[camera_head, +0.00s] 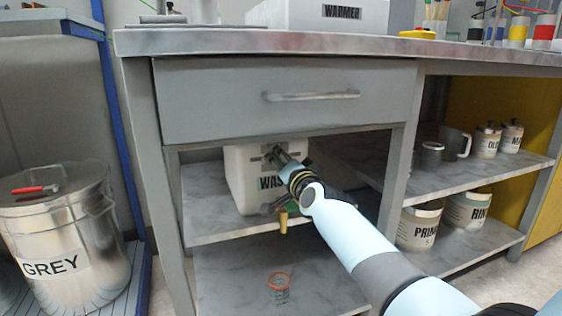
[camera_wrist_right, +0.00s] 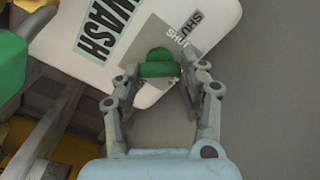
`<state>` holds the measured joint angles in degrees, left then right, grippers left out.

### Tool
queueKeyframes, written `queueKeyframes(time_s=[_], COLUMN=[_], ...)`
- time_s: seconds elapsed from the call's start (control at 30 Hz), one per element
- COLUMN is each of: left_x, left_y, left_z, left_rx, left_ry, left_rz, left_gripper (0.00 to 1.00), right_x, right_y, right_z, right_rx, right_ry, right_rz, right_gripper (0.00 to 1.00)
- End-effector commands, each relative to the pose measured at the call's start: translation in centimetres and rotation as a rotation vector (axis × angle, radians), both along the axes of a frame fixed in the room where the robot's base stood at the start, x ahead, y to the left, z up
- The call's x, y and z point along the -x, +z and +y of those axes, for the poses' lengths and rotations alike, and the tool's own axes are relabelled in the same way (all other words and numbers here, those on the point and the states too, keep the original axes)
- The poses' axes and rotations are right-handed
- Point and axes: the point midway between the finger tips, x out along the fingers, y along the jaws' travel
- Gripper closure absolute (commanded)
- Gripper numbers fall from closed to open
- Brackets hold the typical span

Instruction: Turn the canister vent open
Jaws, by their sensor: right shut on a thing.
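The white canister (camera_head: 238,175), labelled WASH, stands on the shelf under the drawer; it also shows in the right wrist view (camera_wrist_right: 60,45). Its green vent knob (camera_wrist_right: 160,62) sits by a grey plate with the word SHUT. My right gripper (camera_wrist_right: 160,85) is shut on the green knob, one finger on each side. In the head view my right gripper (camera_head: 276,157) reaches the canister's upper front and hides the knob. My left gripper is not in view.
The grey drawer (camera_head: 290,98) is right above the canister. A brown-handled tap (camera_head: 283,221) hangs below it, over a small orange-rimmed cup (camera_head: 279,288) on the lower shelf. Cans and jars (camera_head: 487,141) stand on the right shelves. A GREY bin (camera_head: 65,240) stands left.

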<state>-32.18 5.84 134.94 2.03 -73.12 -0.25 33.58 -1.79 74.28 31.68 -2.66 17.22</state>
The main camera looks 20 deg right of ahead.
Motion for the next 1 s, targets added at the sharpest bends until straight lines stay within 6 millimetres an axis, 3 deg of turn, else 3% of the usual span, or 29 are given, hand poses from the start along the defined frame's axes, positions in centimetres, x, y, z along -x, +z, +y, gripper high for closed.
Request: queueKeyframes(time_s=[0.5, 1.0], left_x=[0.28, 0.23], left_y=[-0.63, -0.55], left_z=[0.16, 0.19], left_rx=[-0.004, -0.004], left_ry=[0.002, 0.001], left_rz=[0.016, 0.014], left_gripper=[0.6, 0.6], right_x=[0.04, 0.05], right_y=[-0.24, -0.35], right_z=[-0.07, -0.08], right_rx=[-0.462, -0.686], right_ry=[0.0, -0.001], right_rz=[0.019, 0.026], right_gripper=[0.9, 0.9])
